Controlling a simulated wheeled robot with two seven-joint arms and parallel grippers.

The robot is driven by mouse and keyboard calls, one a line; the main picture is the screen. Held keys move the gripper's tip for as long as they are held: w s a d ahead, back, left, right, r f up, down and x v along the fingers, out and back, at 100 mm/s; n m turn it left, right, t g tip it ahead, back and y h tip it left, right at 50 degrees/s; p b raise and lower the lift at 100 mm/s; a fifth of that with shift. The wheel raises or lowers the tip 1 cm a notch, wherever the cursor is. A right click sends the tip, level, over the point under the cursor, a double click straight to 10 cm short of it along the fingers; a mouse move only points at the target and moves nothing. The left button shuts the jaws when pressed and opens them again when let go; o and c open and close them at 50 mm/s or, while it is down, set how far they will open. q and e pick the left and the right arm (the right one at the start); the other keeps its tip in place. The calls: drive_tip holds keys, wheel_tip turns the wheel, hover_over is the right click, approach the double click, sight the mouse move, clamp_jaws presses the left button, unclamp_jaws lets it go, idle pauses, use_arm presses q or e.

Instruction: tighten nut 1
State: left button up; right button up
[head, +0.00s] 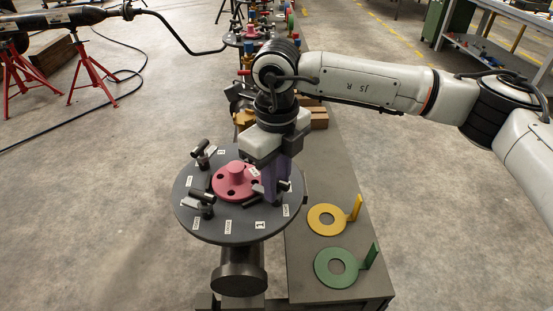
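The spool's round dark flange plate (228,232) faces up, with white labels around its rim. A label reading 1 (260,225) is at its near right. A pink hub plate with holes (232,185) sits in its middle. Dark pieces like bolts or handles stand at the left, one toward the back (202,150) and one nearer (201,204). My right gripper (276,194) points down over the plate's right side, beside the pink hub. Its fingers hide that part of the plate. Which nut is nut 1, and whether anything is gripped, I cannot tell. My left gripper is out of view.
A dark bench right of the spool holds a yellow ring with a tab (327,220) and a green ring with a tab (336,268). Brown blocks (318,118) lie behind my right wrist. Red stands (90,75) with a pipe are at the back left.

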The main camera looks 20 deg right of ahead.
drive_tip(key=shift+f+n+b, duration=0.25)
drive_tip(key=shift+n+b, duration=0.25)
drive_tip(key=shift+n, duration=0.7)
wheel_tip(320, 180, up, 7)
drive_tip(key=p, duration=0.4)
drive_tip(key=shift+r, duration=0.25)
